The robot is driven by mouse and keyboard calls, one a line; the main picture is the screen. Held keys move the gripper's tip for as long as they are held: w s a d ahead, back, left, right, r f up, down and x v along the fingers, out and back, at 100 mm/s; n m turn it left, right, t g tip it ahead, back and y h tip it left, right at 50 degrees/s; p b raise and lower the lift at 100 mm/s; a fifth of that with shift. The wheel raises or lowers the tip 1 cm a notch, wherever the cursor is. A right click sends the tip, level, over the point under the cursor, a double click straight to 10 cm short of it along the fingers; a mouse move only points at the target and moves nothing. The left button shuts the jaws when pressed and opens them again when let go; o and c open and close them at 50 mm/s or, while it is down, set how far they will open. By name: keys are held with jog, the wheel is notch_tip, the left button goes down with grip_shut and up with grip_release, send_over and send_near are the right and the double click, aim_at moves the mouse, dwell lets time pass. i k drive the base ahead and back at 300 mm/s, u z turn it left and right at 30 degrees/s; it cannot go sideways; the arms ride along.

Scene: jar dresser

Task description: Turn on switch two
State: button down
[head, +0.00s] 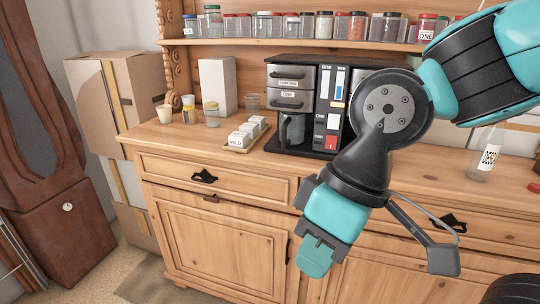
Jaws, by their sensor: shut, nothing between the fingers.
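A black and silver machine (290,85) stands on the dresser top, near the middle of the view. Its right side has a dark panel (320,105) with blue-and-white upright strips, smaller pale labels and a red patch (331,143) low down. The small lettering is too fine to read, so I cannot tell which part is switch two. My gripper (316,258) is in front of the dresser's lower doors, pointing down, below and apart from the machine. It is shut and holds nothing. My arm covers the area just right of the panel.
White blocks on a wooden tray (235,146), a white box (217,86) and small cups (164,113) stand left of the machine. Several jars line the shelf (260,42) above. A labelled glass jar (486,155) stands at right. Cardboard boxes (112,95) are stacked at left.

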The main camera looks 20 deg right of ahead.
aim_at(331, 143)
jog(key=u, duration=0.7)
jog(key=i, duration=0.3)
jog(key=z, duration=1.35)
